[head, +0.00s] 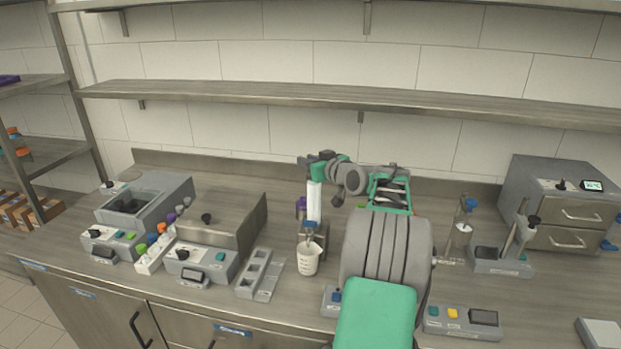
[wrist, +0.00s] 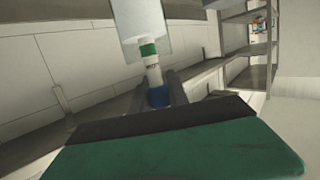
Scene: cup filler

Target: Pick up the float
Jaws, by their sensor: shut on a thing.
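The float appears to be the slim stick in the wrist view, with a blue end (wrist: 157,97), a white shaft and a green band (wrist: 148,49). My gripper's two grey fingers (wrist: 160,90) are shut on the blue end. The stick's far part lies in or against a pale, see-through block (wrist: 139,28); I cannot tell which. In the head view my gripper (head: 318,168) is above a tall white cylinder (head: 314,203), and the float cannot be made out clearly there.
A white marked cup (head: 307,259) stands on the bench below the cylinder. A grey slotted rack (head: 258,274) and a device with a dark knob (head: 196,263) are to the left. A grey oven-like box (head: 560,205) is at the right. A long shelf (head: 300,95) runs above.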

